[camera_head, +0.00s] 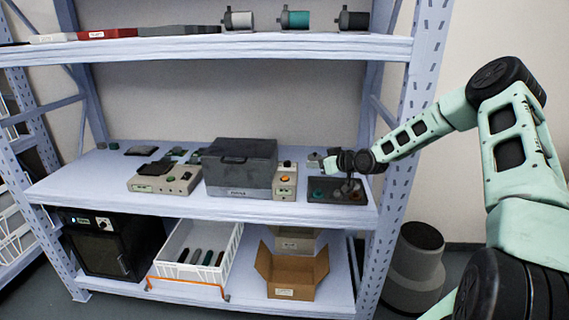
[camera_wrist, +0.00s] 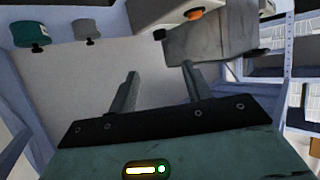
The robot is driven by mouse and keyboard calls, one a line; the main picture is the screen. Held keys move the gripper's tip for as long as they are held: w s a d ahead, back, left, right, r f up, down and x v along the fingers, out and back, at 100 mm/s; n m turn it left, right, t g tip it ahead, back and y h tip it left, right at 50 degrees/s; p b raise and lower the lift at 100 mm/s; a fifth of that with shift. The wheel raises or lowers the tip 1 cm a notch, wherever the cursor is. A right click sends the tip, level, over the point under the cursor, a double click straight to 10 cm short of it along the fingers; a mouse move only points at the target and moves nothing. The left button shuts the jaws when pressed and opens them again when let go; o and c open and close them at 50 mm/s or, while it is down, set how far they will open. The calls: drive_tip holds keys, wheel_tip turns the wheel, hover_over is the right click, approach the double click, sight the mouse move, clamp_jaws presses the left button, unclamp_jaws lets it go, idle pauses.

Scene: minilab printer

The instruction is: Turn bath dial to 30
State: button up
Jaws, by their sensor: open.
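A beige box (camera_head: 285,182) with an orange knob (camera_head: 286,179) stands on the middle shelf, to the right of a dark grey lidded box (camera_head: 240,168). The knob also shows near the top of the wrist view (camera_wrist: 194,14); its setting is too small to read. I cannot tell for certain that it is the bath dial. My gripper (camera_head: 347,188) is over a dark tray (camera_head: 325,198), to the right of the beige box and apart from it. In the wrist view my gripper (camera_wrist: 160,68) is open, with nothing between its fingers.
A beige instrument (camera_head: 165,180) stands left of the lidded box. Several canisters (camera_head: 295,20) sit on the top shelf. Below are a black oven-like box (camera_head: 100,250), a white basket (camera_head: 215,268) and an open carton (camera_head: 290,275). The rack's right post (camera_head: 405,130) stands near my arm.

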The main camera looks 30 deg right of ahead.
sight(289, 163)
drive_tip(key=p+x, duration=0.1)
drive_tip(key=x, duration=1.5)
drive_tip(key=shift+f, duration=0.15)
drive_tip(key=c, duration=1)
